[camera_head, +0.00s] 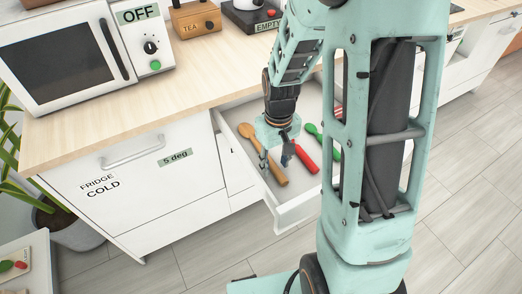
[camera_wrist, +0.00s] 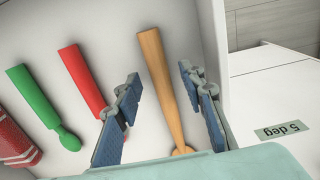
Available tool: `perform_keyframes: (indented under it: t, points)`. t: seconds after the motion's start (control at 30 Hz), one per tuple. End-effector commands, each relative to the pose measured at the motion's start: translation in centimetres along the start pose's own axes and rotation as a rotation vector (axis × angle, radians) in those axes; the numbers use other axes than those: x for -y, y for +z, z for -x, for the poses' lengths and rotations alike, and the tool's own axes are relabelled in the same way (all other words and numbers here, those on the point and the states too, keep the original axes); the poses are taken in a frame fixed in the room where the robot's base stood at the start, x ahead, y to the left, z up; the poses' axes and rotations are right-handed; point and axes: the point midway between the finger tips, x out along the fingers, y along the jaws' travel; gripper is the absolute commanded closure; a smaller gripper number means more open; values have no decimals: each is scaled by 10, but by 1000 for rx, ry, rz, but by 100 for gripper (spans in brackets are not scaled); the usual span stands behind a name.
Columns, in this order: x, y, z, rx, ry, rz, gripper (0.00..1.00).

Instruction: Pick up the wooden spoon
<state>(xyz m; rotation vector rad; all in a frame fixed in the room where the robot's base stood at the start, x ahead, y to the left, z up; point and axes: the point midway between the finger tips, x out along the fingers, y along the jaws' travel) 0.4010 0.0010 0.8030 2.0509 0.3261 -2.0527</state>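The wooden spoon (camera_head: 270,163) lies in the open drawer (camera_head: 289,211), along its left side, with its bowl toward the back. In the wrist view, the wooden spoon (camera_wrist: 165,86) runs between the two blue-padded fingers of my gripper (camera_wrist: 165,110). My gripper (camera_head: 275,161) is open above the spoon in the head view. The fingers stand apart from the handle on both sides. Most of the spoon's bowl is hidden behind the gripper body in the wrist view.
A red-handled utensil (camera_head: 306,158) and a green one (camera_head: 322,140) lie right of the spoon. A striped red cloth (camera_wrist: 14,143) is also in the drawer. The fridge front (camera_head: 150,185) stands left. The counter (camera_head: 200,85) holds a microwave (camera_head: 65,62).

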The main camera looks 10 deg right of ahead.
Motion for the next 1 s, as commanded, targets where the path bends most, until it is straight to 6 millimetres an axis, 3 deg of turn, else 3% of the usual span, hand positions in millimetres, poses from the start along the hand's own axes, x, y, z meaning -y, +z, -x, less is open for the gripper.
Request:
perform_keyframes:
  t: [0.1,0.33,0.67,1.0]
  points:
    - [0,0,-10,1,0,0,63]
    - [0,0,-11,-1,1,0,63]
    - [0,0,-10,-1,1,0,98]
    - [0,0,-9,-1,1,0,100]
